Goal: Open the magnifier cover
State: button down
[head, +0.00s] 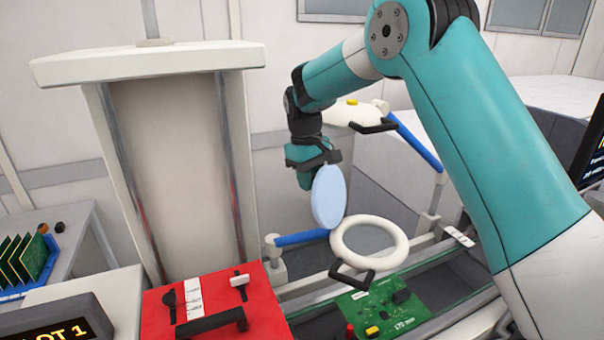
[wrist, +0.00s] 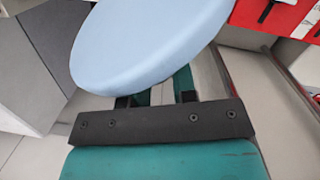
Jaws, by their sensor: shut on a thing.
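The magnifier (head: 396,252) is a white ring on a blue arm, with a black handle at its front; its lens shows uncovered. The magnifier cover (head: 330,199) is a light blue disc standing nearly upright at the ring's left rim. I cannot tell whether it touches the rim. My gripper (head: 312,178) is above and left of the ring, shut on the cover. In the wrist view the cover (wrist: 145,45) fills the space past my gripper (wrist: 157,98). The disc hides part of the fingertips.
A second magnifier (head: 349,112) with a white top and yellow knob stands behind. A green circuit board (head: 357,308) lies below the ring. A red case (head: 215,305) with a black handle is at front left. A rack of boards (head: 28,258) stands far left.

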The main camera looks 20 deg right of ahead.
jog(key=shift+s+f, duration=0.1)
jog(key=shift+f, duration=0.15)
jog(key=c, duration=0.9)
grip_release()
jog(key=shift+r, duration=0.25)
notch_tip(320, 180, up, 17)
jog(key=w+a+p, duration=0.1)
jog(key=w+p, duration=0.1)
jog(key=p, duration=0.4)
jog(key=shift+a, duration=0.2)
